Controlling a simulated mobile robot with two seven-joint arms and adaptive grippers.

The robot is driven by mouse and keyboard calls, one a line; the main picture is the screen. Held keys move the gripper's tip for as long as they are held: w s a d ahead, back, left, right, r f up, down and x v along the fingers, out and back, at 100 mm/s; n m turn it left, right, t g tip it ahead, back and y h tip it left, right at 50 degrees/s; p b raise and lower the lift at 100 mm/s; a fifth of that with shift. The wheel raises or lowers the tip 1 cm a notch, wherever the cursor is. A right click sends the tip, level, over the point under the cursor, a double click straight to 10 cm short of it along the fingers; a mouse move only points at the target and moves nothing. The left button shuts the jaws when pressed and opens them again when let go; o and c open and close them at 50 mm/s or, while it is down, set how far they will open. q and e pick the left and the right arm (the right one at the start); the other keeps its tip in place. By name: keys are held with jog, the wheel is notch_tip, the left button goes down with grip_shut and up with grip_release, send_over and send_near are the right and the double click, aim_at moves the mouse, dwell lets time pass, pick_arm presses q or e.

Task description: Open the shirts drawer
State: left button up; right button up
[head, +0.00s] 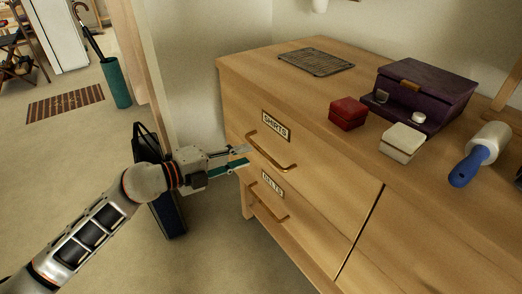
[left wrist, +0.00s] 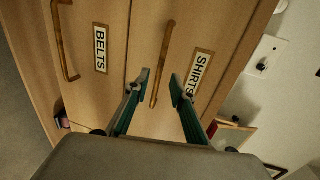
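The shirts drawer (head: 255,140) is the upper drawer of a wooden dresser and sits shut, flush with the front. Its label reads SHIRTS, and its curved brass handle (head: 266,154) is below the label. My left gripper (head: 246,156) is open and empty in front of this drawer, just left of the handle. In the left wrist view, the shirts handle (left wrist: 163,60) appears between the two spread fingertips (left wrist: 160,80); I see no clear contact. The belts drawer (head: 290,200) below is shut too. My right gripper is not in view.
The dresser top (head: 290,85) holds a dark rack (head: 316,62), a purple box (head: 430,88), a red box (head: 348,113), a cream box (head: 402,142) and a blue-handled roller (head: 480,152). A dark bag (head: 168,205) stands on the floor behind my left arm.

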aim_at(260, 151)
pick_arm(q)
jog(key=x, duration=0.2)
jog(key=b+x, duration=0.1)
jog(key=x, duration=0.1)
jog(key=b+x, duration=0.1)
jog(key=x, duration=0.1)
jog(key=shift+d+f, duration=0.1)
jog(key=shift+f, duration=0.2)
jog(key=shift+w+d, duration=0.15)
jog(key=shift+d, duration=0.1)
jog(key=shift+w+d+r, duration=0.15)
jog(key=shift+r, duration=0.05)
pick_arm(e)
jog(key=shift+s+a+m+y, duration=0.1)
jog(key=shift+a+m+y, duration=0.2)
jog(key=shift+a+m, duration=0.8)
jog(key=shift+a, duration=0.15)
pick_arm(q)
grip_shut()
